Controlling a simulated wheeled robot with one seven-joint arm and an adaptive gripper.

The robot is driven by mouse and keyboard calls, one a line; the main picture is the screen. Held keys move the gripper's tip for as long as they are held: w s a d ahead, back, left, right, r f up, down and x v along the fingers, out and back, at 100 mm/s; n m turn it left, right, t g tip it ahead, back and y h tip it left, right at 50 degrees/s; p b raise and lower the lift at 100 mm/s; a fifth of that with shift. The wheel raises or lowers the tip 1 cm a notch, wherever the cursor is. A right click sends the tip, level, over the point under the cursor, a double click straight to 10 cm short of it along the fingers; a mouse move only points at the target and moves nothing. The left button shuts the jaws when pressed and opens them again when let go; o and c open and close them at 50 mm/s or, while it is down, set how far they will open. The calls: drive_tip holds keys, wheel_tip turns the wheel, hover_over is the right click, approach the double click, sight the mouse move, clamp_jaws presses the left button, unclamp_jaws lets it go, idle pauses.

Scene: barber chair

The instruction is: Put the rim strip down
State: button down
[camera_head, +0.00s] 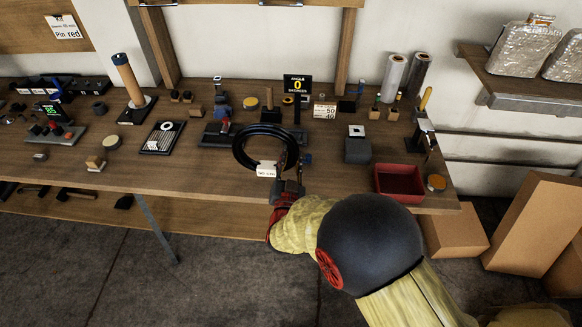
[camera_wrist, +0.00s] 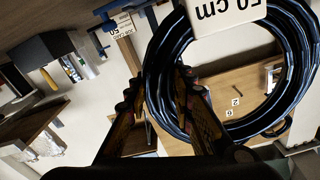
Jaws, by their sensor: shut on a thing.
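The rim strip is a coiled black ring (camera_head: 240,150) with a white label (camera_head: 266,170) at its near side. My gripper (camera_head: 289,161) is shut on the ring's right side, over the front part of the wooden bench. In the wrist view the coil (camera_wrist: 300,60) fills the right side, its label reading 50 cm, and my gripper's fingers (camera_wrist: 157,88) pinch its left edge. The head view does not clearly show whether the coil touches the bench.
The wooden bench (camera_head: 200,178) is crowded behind the coil with small tools and stands. A red tray (camera_head: 399,184) and a grey block (camera_head: 357,151) stand to the right. A ribbed plate (camera_head: 163,138) lies left. Bare wood shows along the front edge, left of the coil.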

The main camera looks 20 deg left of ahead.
drive_tip(key=shift+w+a+f, duration=0.15)
drive_tip(key=shift+w+f, duration=0.15)
drive_tip(key=shift+f, duration=0.05)
drive_tip(key=shift+w+a+f+b, duration=0.15)
drive_tip(key=shift+f+b, duration=0.9)
drive_tip(key=shift+f, duration=0.6)
drive_tip(key=shift+f, duration=0.1)
drive_tip(key=c, duration=2)
unclamp_jaws()
drive_tip(key=shift+f, duration=0.15)
drive_tip(key=o, duration=0.5)
drive_tip(key=shift+c, duration=0.2)
